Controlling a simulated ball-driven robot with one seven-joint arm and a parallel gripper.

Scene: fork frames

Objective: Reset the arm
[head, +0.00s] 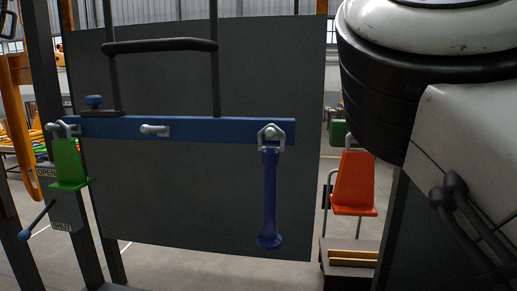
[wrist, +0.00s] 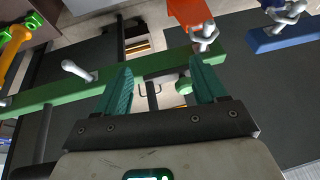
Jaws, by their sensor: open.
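My gripper (wrist: 163,84) shows in the wrist view with its two teal fingers spread apart and nothing between them. Beyond the fingers is a green bar (wrist: 150,68) with a grey peg (wrist: 78,70) on it; whether the fingers touch the bar I cannot tell. In the head view my white and black arm fills the right side, close to the camera. The gripper itself is out of that view.
A dark panel (head: 200,195) with a blue bar (head: 200,129) stands ahead. A blue piece (head: 270,200) and a green piece (head: 68,162) hang from its ends. An orange-red piece (head: 353,180) is at right. A blue-knobbed lever (head: 38,220) is beside an OPEN/SHUT plate (head: 60,200).

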